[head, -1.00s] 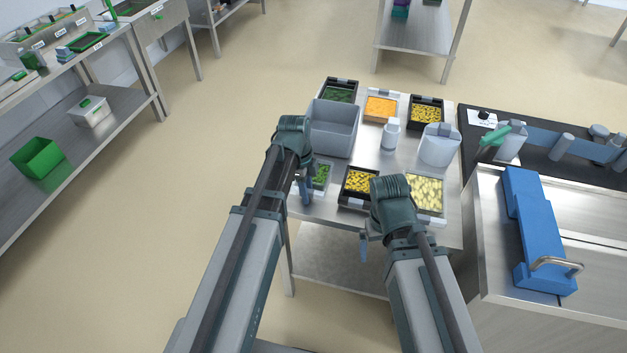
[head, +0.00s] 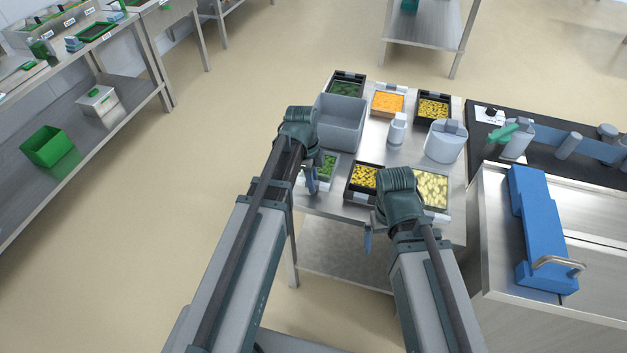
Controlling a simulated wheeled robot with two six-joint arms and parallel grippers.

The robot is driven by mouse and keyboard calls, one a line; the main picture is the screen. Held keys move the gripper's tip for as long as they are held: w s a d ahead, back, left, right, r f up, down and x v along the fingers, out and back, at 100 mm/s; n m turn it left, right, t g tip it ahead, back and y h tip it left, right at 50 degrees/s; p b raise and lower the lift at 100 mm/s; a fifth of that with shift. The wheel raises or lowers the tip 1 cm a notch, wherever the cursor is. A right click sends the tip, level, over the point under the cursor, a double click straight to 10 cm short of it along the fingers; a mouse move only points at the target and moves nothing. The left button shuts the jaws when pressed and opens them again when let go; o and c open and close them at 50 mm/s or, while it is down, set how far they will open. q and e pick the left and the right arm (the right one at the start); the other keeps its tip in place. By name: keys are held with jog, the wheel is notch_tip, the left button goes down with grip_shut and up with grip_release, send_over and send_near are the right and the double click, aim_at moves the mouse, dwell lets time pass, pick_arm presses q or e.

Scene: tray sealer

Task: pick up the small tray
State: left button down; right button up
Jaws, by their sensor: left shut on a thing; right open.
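Several small filled trays stand on the steel table. The small tray with green contents (head: 329,164) is at the table's near left, partly hidden by my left arm. My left gripper (head: 312,184) is at this tray's left side, shut on it at the edge; the fingertips are small and the grip is partly hidden. I cannot tell whether the tray is off the table. My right gripper (head: 368,241) is open and empty, in front of the table's near edge, below the black tray with yellow pieces (head: 349,193) and the pale yellow tray (head: 446,207).
A grey bin (head: 341,124), a white bottle (head: 397,131) and a white jug (head: 444,146) stand behind the near trays. More filled trays, one with orange contents (head: 387,102), line the back. A steel machine with a blue part (head: 540,230) is at right.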

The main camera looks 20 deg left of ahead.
notch_tip(320, 180, up, 12)
jog(key=p, duration=1.1)
jog(key=shift+f, duration=0.2)
